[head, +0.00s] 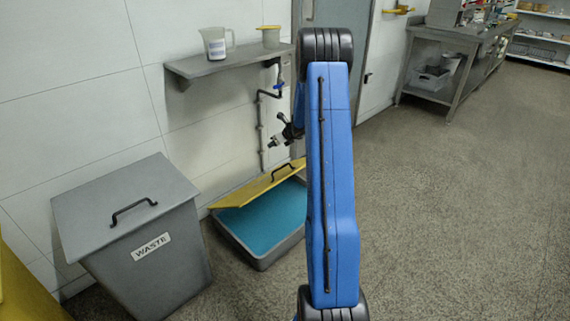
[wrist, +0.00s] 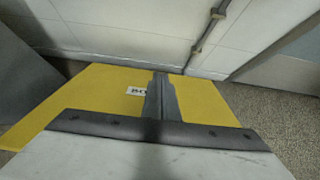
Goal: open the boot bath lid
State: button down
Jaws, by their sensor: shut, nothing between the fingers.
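The boot bath (head: 262,262) is a low grey tray on the floor by the wall, with blue liquid showing inside. Its yellow lid (head: 245,192) stands tilted up on the wall side, so the bath is uncovered toward the front. A black handle (head: 283,172) sits on the lid. My gripper (head: 274,143) is shut and empty, above the lid and close to the wall; my arm hides the bath's right end. In the wrist view, my gripper (wrist: 161,78) shows over the yellow lid (wrist: 90,92), partly covering its white label (wrist: 137,91). I cannot tell whether it touches the lid.
A grey waste bin (head: 135,235) stands left of the bath. A wall shelf (head: 225,62) above holds a measuring jug (head: 216,43) and a small tub (head: 270,37). A pipe (head: 261,125) runs down the wall behind the lid. The floor to the right is clear.

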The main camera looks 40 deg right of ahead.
jog(key=shift+w+r, duration=0.25)
jog(key=shift+w, duration=0.25)
jog(key=shift+w+r, duration=0.25)
jog(key=shift+w, duration=0.25)
jog(key=shift+a, duration=0.1)
dwell(0.4)
